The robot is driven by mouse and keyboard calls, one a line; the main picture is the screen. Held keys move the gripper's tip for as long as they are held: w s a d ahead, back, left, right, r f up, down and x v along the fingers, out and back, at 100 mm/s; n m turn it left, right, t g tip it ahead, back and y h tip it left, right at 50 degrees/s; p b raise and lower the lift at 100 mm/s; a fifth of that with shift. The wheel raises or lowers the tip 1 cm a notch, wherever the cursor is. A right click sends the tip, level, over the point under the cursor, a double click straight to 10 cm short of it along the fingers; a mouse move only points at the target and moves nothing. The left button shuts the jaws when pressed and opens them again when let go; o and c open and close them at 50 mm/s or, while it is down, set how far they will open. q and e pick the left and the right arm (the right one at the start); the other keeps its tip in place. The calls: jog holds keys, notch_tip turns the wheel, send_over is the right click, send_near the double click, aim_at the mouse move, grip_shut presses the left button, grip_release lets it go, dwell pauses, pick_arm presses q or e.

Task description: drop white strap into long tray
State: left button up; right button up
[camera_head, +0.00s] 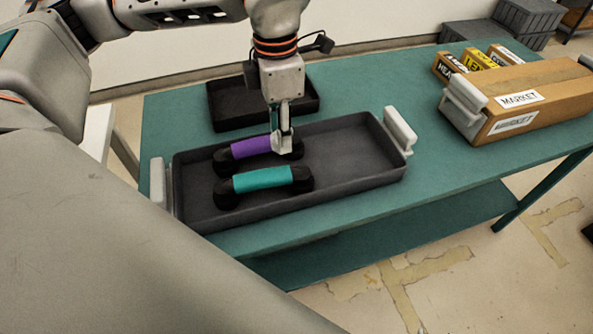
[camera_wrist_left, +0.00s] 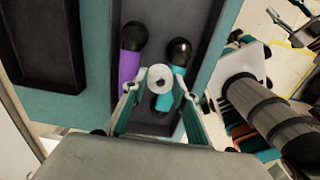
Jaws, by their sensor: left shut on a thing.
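The white strap (camera_wrist_left: 160,78) is a small round roll with a hole in its middle, held between the fingertips of my left gripper (camera_wrist_left: 158,86). In the head view, my left gripper (camera_head: 283,140) points down over the long tray (camera_head: 365,150), a dark grey tray with pale handles at both ends. A purple handset (camera_head: 251,147) and a teal handset (camera_head: 262,180), both with black ends, lie in the tray's left half. The gripper hides part of the purple one. The gap between the strap and the handsets is hard to judge. My right gripper is not in view.
A smaller dark tray (camera_head: 235,106) stands behind the long tray on the green table (camera_head: 385,85). A cardboard box (camera_head: 535,97) labelled MARKET and several smaller boxes (camera_head: 482,60) stand at the right. The long tray's right half is empty.

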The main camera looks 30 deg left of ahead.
pick_arm(q)
notch_tip(320, 180, down, 2)
jog(key=shift+f+b, duration=0.1)
jog(key=shift+b, duration=0.35)
jog(key=o, duration=0.9)
jog(key=shift+c, duration=0.2)
notch_tip(320, 180, up, 12)
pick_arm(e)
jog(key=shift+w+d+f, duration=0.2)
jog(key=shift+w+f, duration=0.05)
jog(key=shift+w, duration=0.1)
